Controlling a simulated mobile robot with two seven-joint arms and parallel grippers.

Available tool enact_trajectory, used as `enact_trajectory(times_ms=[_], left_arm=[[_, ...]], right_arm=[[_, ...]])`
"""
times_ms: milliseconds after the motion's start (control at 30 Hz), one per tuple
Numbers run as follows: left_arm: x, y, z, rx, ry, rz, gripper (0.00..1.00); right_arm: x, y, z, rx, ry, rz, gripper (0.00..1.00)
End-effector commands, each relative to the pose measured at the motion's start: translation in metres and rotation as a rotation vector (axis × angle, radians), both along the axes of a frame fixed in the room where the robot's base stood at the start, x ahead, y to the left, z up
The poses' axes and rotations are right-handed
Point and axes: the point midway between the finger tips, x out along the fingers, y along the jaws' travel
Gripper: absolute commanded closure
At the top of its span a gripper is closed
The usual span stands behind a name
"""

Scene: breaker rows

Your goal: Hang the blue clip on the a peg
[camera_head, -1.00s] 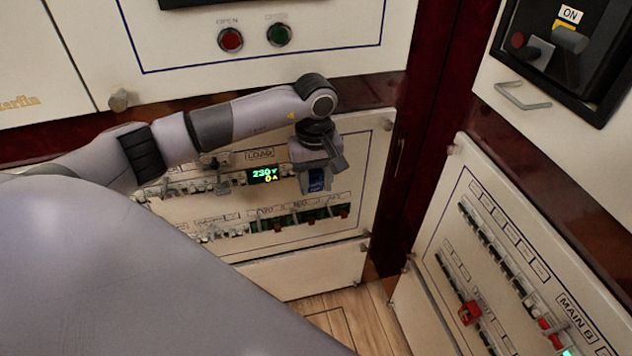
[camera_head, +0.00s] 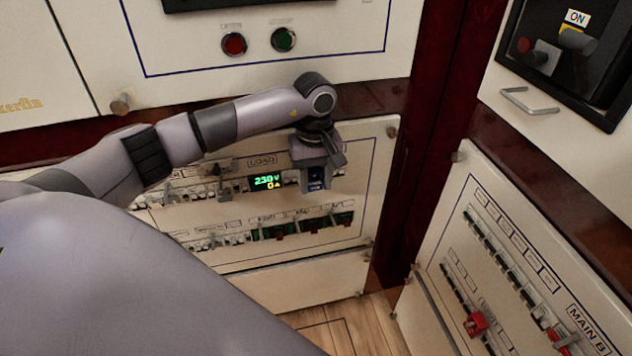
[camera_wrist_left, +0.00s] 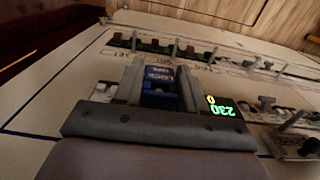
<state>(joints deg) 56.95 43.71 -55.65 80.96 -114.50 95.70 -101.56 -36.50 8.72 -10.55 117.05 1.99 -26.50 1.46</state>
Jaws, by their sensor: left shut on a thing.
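My left gripper (camera_head: 318,184) is in front of the breaker panel's upper row, just right of the lit display. It is shut on the blue clip (camera_head: 316,177). In the left wrist view the blue clip (camera_wrist_left: 160,82) sits between the two grey fingers of the gripper (camera_wrist_left: 161,82), with pale lettering on its face. Several thin pegs stand out from the panel by the farther breaker row in that view, one of them a peg (camera_wrist_left: 175,48) beyond the clip. I cannot tell which one is the a peg. My right gripper is not in view.
The green-and-yellow display (camera_head: 265,182) is left of the gripper. The lower breaker row (camera_head: 315,222) runs below it. A second breaker panel (camera_head: 465,265) stands at an angle on the right. Wooden floor (camera_head: 345,325) shows below.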

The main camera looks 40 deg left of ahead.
Motion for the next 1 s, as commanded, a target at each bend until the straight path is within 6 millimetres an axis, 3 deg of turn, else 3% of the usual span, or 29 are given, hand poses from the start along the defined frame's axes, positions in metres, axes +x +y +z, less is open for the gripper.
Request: enact_trajectory(times_ms=[200,233,300,667,1000], left_arm=[[0.004,0.004,0.0,-0.001,-0.001,0.001,0.89],[0.004,0.004,0.0,0.0,0.0,0.0,0.5],[0.004,0.004,0.0,-0.001,-0.001,0.0,0.3],[0.004,0.004,0.007,0.0,-0.004,0.001,0.3],[0.004,0.004,0.059,0.0,-0.004,0.0,0.3]], right_arm=[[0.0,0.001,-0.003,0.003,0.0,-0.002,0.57],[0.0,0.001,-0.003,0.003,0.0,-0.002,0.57],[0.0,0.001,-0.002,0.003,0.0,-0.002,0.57],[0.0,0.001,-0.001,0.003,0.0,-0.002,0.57],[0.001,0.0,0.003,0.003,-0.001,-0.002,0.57]])
